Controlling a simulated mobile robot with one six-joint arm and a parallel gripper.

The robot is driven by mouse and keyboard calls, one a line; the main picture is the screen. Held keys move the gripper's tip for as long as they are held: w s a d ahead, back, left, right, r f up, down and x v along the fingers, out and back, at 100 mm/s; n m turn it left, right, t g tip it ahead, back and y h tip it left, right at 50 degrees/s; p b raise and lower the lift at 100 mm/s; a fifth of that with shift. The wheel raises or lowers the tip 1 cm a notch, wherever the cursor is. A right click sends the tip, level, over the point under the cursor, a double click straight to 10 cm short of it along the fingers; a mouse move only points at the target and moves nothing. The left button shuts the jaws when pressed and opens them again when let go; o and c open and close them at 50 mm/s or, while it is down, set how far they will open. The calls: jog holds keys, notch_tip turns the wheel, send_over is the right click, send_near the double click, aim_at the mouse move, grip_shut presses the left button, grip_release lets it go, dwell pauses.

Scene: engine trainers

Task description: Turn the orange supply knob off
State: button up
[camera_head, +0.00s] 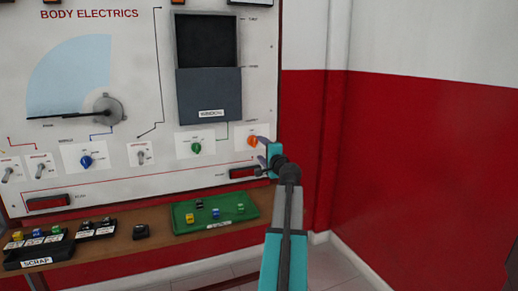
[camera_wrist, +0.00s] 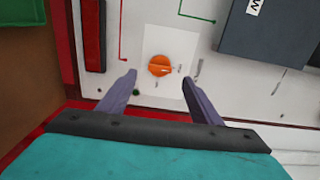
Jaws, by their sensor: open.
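The orange supply knob (camera_head: 252,142) sits on a white plate at the lower right of the Body Electrics panel. In the wrist view the orange knob (camera_wrist: 159,66) shows a pale pointer line running roughly sideways. My gripper (camera_head: 265,150) is at the panel's lower right, close to the knob. In the wrist view my gripper (camera_wrist: 158,80) is open, with one finger on each side below the knob. The fingers do not appear to touch it. The small lettering around the knob is too small to read.
A green knob (camera_head: 196,148) and a blue knob (camera_head: 86,162) sit left on the panel. A dark box (camera_head: 209,95) juts out above. A red-fronted part (camera_head: 244,172) is just below the orange knob. A shelf with a green tray (camera_head: 183,225) lies beneath.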

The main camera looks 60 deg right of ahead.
jog(key=v, duration=0.6)
jog(key=shift+s+a, duration=0.2)
dwell(0.5)
